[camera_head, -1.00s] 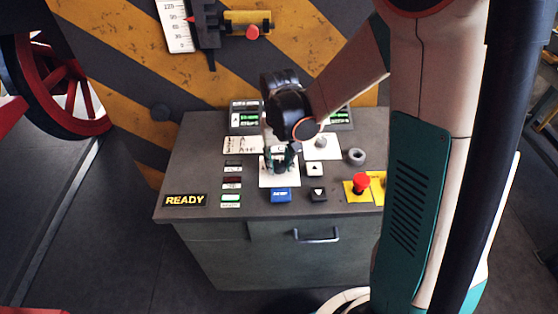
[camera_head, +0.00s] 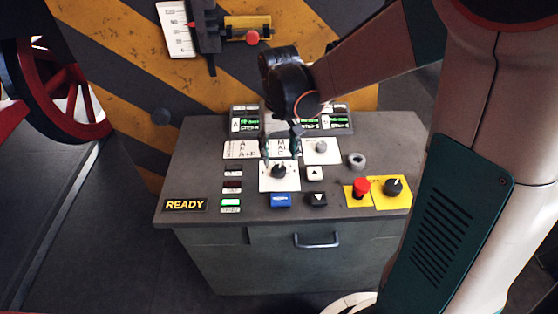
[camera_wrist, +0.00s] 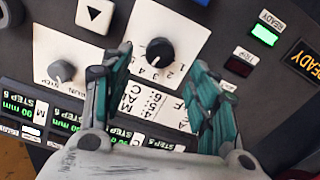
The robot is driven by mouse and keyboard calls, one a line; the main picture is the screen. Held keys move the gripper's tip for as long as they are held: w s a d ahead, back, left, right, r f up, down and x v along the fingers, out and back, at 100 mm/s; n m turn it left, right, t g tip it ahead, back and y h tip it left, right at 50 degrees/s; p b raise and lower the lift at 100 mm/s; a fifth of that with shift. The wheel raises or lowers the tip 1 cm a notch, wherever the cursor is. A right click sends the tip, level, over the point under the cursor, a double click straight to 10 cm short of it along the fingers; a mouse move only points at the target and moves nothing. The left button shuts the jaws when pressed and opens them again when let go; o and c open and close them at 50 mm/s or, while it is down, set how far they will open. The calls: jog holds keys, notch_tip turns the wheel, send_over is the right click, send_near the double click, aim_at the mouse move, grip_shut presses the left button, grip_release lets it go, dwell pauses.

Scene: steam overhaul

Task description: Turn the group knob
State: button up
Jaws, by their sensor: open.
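The group knob, a black round knob (camera_head: 279,171) on a white plate with numbers, sits in the middle of the console's sloping top. It also shows in the wrist view as a black knob (camera_wrist: 160,50) with a small white mark on the side of the printed numbers. I cannot tell exactly which number it marks. My gripper (camera_head: 281,146) is open and empty, above and just behind the knob. In the wrist view, my gripper's fingers (camera_wrist: 160,72) are spread wide, with the knob beyond the gap and clear of both tips.
A grey knob (camera_head: 321,147) is behind right. A red button (camera_head: 361,187) and another black knob (camera_head: 394,186) are on yellow plates at right.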

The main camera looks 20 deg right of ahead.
aim_at(280, 170)
notch_tip(280, 170, up, 6)
jog(key=shift+f, duration=0.15)
dwell(0.5)
jog(key=s+r+t, duration=0.2)
jog(key=s+t, duration=0.1)
jog(key=s, duration=0.4)
jog(key=s+r+n+t, duration=0.1)
jog(key=s+r+t, duration=0.2)
jog(key=s, duration=0.5)
jog(key=shift+r+t, duration=0.25)
jog(key=shift+t, duration=0.35)
